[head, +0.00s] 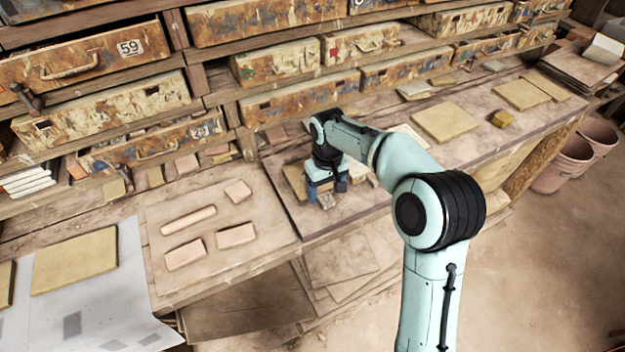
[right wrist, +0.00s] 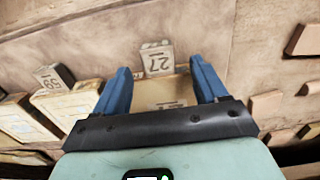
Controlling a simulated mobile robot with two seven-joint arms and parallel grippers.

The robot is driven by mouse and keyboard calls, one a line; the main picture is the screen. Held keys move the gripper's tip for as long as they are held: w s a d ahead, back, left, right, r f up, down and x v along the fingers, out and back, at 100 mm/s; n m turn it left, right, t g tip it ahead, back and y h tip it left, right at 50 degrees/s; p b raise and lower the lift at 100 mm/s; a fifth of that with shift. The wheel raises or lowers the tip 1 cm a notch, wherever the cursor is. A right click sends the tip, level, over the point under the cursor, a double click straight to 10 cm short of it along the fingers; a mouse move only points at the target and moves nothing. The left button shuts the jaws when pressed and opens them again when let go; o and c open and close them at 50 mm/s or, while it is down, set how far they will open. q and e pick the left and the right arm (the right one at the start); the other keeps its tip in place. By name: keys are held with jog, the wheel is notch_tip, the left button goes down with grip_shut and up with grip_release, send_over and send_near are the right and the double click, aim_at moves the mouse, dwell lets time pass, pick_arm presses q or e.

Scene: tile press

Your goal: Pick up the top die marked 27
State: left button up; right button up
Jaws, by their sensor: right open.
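The die marked 27 (right wrist: 158,57) is a pale block with dark digits, upside down in the right wrist view. It shows between and slightly beyond the two blue fingertips of my right gripper (right wrist: 160,68). The gripper is open, with no visible contact on the die. In the head view my right gripper (head: 326,194) points down over the bench, and its fingers partly hide what lies there. I cannot tell the exact height gap or what is under the die. My left gripper is not in view.
Another die, marked 59 (right wrist: 54,76), stands to the left in the right wrist view, near tan slabs (right wrist: 22,119). A board (head: 221,262) with several clay pieces lies left of the gripper. Shelves with painted drawers (head: 300,98) rise behind the bench.

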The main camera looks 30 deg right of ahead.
aim_at(325, 197)
notch_tip(325, 197, down, 3)
jog(key=shift+w+d+f, duration=0.1)
jog(key=shift+f, duration=0.05)
grip_shut()
